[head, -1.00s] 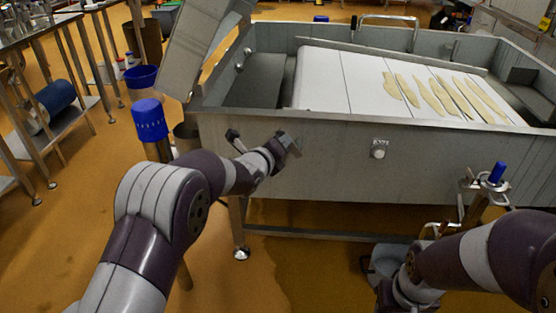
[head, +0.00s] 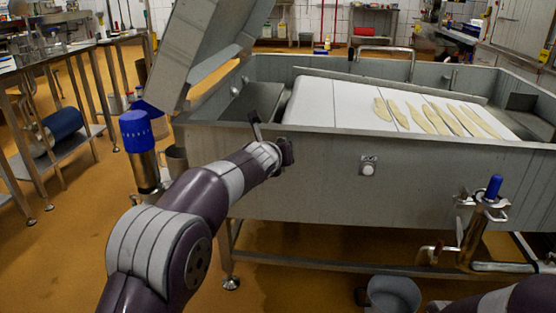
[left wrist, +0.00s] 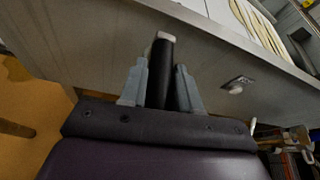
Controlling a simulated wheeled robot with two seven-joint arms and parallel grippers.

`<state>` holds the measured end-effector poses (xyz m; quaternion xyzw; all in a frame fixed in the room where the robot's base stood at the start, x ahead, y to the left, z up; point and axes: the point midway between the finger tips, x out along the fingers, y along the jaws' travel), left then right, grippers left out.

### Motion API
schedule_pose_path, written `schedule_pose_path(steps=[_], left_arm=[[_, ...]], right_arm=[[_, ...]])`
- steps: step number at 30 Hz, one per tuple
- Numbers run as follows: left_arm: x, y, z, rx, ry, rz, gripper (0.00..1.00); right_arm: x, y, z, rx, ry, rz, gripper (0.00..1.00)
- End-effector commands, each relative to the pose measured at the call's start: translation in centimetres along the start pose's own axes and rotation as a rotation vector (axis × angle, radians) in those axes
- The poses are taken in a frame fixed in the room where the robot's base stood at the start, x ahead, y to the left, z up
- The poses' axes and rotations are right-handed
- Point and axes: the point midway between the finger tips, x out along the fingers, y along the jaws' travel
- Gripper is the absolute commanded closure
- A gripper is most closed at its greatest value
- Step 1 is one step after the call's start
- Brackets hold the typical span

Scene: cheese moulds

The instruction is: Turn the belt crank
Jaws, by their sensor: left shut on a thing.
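The belt crank's black handle (left wrist: 162,72), with a pale tip, stands between the fingers of my left gripper (left wrist: 160,82) in the left wrist view. The gripper is shut on it. In the head view my left gripper (head: 286,152) is in front of the steel tank's front wall, left of the white knob. The crank handle there is mostly hidden by my gripper and wrist. A short dark bar rises just left of the gripper; I cannot tell if it belongs to the crank. My right gripper is out of view; only part of that arm shows at lower right.
The steel tank (head: 310,174) carries a white belt (head: 335,103) with several pale strips (head: 437,116). A white knob (head: 368,169) is on its front wall. A blue-capped post (head: 136,130) stands left, a blue-handled valve (head: 492,190) right. A bucket (head: 394,296) is below.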

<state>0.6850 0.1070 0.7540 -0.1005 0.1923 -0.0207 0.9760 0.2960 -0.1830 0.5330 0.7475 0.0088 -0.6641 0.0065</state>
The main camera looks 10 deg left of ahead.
Motion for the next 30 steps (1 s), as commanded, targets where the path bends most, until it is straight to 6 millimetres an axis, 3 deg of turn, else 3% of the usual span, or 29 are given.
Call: schedule_pose_path(steps=[13, 14, 15, 25, 30], left_arm=[[0.1, 0.0, -0.5, 0.008, 0.01, 0.005, 1.0], [0.1, 0.0, -0.5, 0.008, 0.011, 0.005, 0.62], [0.1, 0.0, -0.5, 0.008, 0.01, 0.005, 0.49], [-0.1, 0.0, -0.2, 0.008, 0.005, 0.004, 0.47], [-2.4, -0.1, -0.2, 0.008, 0.004, 0.003, 0.47]], right_arm=[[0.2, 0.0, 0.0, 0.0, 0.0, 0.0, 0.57], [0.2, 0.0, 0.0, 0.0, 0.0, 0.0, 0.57], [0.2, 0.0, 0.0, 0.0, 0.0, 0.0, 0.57], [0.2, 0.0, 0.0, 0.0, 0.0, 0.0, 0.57], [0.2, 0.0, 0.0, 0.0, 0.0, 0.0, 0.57]])
